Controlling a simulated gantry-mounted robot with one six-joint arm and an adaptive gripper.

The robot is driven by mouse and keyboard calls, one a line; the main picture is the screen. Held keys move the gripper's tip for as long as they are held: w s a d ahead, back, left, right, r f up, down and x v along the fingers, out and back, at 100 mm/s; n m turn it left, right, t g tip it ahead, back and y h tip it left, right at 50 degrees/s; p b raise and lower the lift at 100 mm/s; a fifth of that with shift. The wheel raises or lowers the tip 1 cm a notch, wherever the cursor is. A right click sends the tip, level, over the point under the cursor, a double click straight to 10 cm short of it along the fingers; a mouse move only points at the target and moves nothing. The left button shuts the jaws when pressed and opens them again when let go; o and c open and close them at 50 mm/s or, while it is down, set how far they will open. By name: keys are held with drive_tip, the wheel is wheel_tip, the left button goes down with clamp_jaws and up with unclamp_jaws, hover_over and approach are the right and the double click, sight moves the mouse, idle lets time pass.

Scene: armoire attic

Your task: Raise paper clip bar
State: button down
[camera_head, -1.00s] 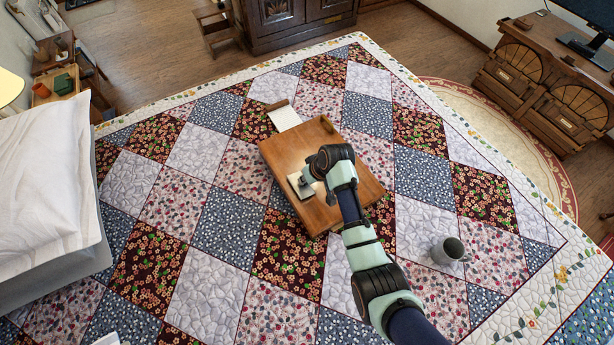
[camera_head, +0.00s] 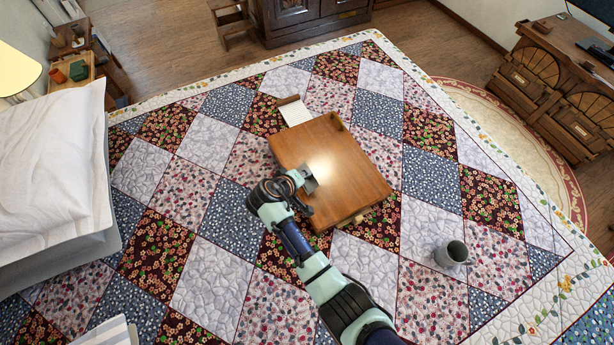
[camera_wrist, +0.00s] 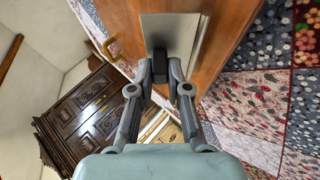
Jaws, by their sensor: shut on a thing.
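The wooden board-like table (camera_head: 345,165) lies low on the quilted rug. A flat silver-grey plate (camera_head: 310,179), which I take to be the paper clip bar, is at the left part of its top. The plate also shows in the wrist view (camera_wrist: 187,38), just beyond the fingertips. My gripper (camera_head: 299,181) is at the table's left edge, against the plate's near side. In the wrist view my gripper (camera_wrist: 160,68) has its fingers closed together around a small dark part at the plate's near edge. The fingers partly hide the contact.
A white paper pad (camera_head: 295,111) with a wooden end lies at the table's far edge. A grey mug (camera_head: 453,254) stands on the rug at the right. A bed (camera_head: 50,180) is at the left, and a dark armoire (camera_head: 315,15) is at the back.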

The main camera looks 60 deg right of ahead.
drive_tip(key=h+b, duration=0.1)
drive_tip(key=b, duration=0.1)
drive_tip(key=w+a+f+n+g+h+b, duration=0.1)
drive_tip(key=h+b, duration=0.1)
drive_tip(key=b, duration=0.1)
drive_tip(key=a+g+h+b, duration=0.1)
drive_tip(key=b, duration=0.1)
drive_tip(key=shift+w+f+b, duration=0.2)
drive_tip(key=shift+w+b, duration=0.05)
drive_tip(key=shift+b, duration=0.1)
drive_tip(key=h+b, duration=0.1)
drive_tip(key=b, duration=0.1)
drive_tip(key=n+g+h+b, duration=0.1)
drive_tip(key=b, duration=0.1)
drive_tip(key=shift+w+a+h, duration=0.3)
drive_tip(key=shift+a+h, duration=0.1)
drive_tip(key=shift+n, duration=0.3)
drive_tip(key=shift+r, duration=0.1)
drive_tip(key=c, duration=1.1)
unclamp_jaws()
